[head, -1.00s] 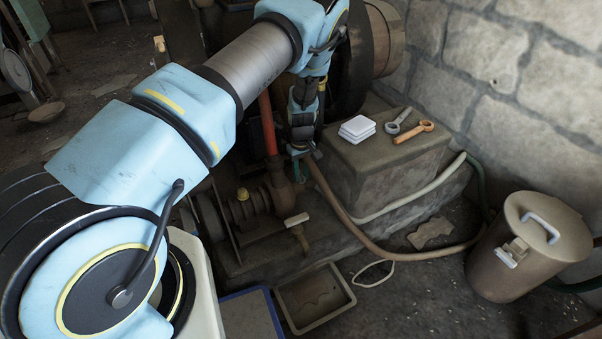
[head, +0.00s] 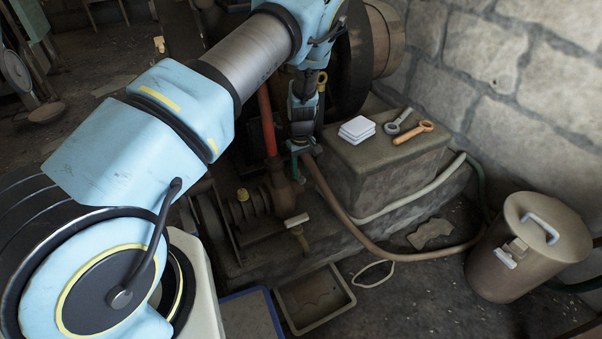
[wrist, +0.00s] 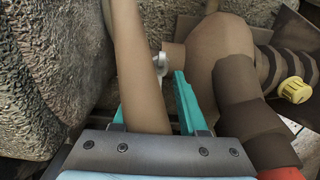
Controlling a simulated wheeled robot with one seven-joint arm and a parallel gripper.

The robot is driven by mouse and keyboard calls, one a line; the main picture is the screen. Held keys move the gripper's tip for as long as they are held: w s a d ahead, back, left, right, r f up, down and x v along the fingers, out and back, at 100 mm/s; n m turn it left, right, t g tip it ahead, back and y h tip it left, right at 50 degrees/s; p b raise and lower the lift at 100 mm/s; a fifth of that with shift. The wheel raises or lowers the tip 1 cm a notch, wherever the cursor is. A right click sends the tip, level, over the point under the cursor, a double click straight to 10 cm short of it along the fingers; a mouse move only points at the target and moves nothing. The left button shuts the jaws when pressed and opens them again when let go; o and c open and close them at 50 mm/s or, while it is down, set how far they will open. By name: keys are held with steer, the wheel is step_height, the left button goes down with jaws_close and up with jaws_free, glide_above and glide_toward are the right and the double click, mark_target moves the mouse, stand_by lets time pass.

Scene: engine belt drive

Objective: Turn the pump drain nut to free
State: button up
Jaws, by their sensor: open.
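The pump (head: 268,200) stands low beside the stone block in the head view, and its rounded brown body (wrist: 220,55) fills the right of the wrist view. A small pale grey fitting (wrist: 159,65), which looks like the drain nut, sits at the left end of the pump's short stub. My gripper (wrist: 150,98) is open, with teal fingers pointing toward it. The right fingertip is just below and right of the nut. A brown hose (wrist: 140,60) runs between the fingers and hides part of the nut's left side. In the head view my gripper (head: 295,158) is small and partly hidden.
A red pipe (head: 266,122) rises from the pump. A yellow cap (head: 243,194) is on its left part. The stone block (head: 385,160) holds white pads (head: 357,128) and two wrenches (head: 412,132). A tray (head: 315,300) and a lidded bin (head: 530,245) stand on the floor.

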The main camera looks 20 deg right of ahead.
mark_target(301, 177)
step_height(301, 177, up, 9)
steer(key=shift+p, duration=0.35)
steer(key=shift+f, duration=0.1)
stand_by(0.5)
